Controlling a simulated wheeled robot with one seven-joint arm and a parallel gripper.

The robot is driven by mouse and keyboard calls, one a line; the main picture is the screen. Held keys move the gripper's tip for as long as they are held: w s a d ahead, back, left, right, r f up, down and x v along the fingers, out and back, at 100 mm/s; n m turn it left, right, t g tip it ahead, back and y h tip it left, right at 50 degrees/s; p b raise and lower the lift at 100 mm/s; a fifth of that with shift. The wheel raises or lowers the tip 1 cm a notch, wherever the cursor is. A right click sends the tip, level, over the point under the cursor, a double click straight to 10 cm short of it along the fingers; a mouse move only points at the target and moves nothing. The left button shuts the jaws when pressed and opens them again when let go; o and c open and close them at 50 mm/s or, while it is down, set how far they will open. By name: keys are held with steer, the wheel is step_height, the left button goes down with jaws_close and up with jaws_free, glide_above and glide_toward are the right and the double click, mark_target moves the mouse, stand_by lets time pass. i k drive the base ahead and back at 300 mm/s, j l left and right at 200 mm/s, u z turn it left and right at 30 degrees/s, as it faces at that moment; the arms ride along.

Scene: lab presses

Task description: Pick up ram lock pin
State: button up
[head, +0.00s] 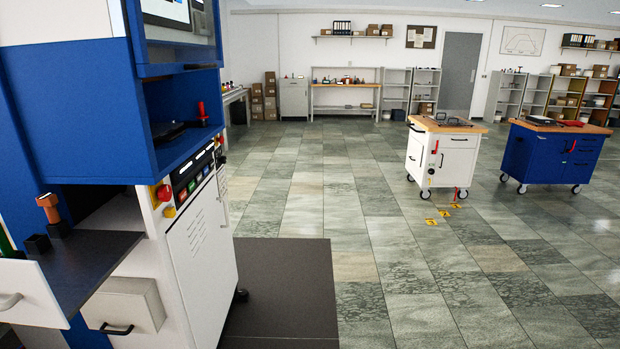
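No part of my arm or gripper shows in the head view. The ram lock pin cannot be told for certain. A red upright pin-like piece (201,112) stands at the right edge of the dark opening in the blue press (102,110). An orange-brown piece with a wide head and a shaft (48,208) stands slightly tilted at a black block (59,229) on the dark side shelf (88,262), at the lower left. Which of the two is the lock pin I cannot tell.
The press's white cabinet (200,250) carries a red button (164,193). A drawer (125,303) juts out below the shelf. A dark mat (280,290) lies beside the press. A white cart (420,160) and blue cart (540,155) stand right.

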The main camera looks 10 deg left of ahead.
mark_target(202, 115)
steer(key=i+l, duration=0.1)
steer(key=i, duration=1.7)
